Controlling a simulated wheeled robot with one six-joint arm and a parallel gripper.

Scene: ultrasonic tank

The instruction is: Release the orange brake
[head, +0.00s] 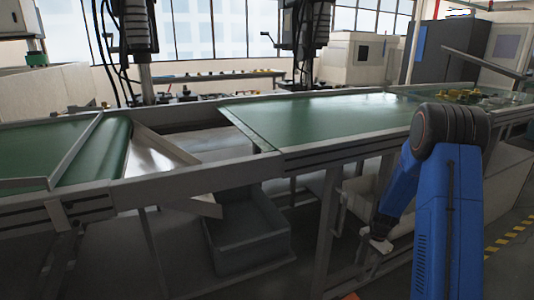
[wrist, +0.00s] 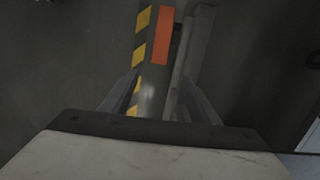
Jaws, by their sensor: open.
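In the wrist view, an orange flat strip (wrist: 163,36), which looks like the orange brake, lies beyond my fingertips, beside a yellow-and-black striped band. My gripper (wrist: 158,85) is open, its two dark fingers standing on either side of a grey bar in the picture. The strip is ahead of the fingers and I see no contact. In the head view, my gripper (head: 378,245) points down beside the conveyor frame at the lower right. A small orange patch (head: 350,296) shows at the bottom edge below it; I cannot tell its full shape.
A conveyor with a green belt (head: 330,112) stands above and left of my gripper. Its legs (head: 325,220) are close by. A grey bin (head: 250,235) sits under the conveyor. Yellow-and-black floor tape (head: 508,236) runs at the right, with open floor around it.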

